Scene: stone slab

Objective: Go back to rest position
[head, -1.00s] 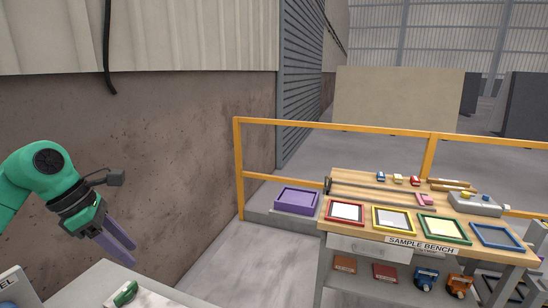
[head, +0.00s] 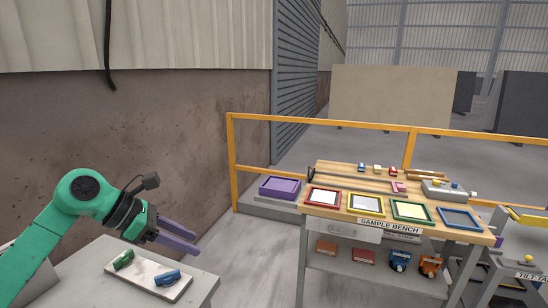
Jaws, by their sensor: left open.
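My left gripper (head: 194,242) is on a green arm that comes in from the left. Its two purple fingers point right, open and empty. They are above the far side of a grey table (head: 205,287). A pale slab (head: 148,279) lies on that table, below and in front of the gripper. A green item (head: 123,260) and a blue item (head: 167,277) rest on the slab, apart from the fingers. My right gripper does not show.
The sample bench (head: 340,264) stands at right, with coloured trays on top and bins and tools on its shelf. A purple tray (head: 280,188) sits behind it by a yellow railing (head: 270,120). Clear floor (head: 250,250) lies between table and bench. A brown wall (head: 200,150) is behind the arm.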

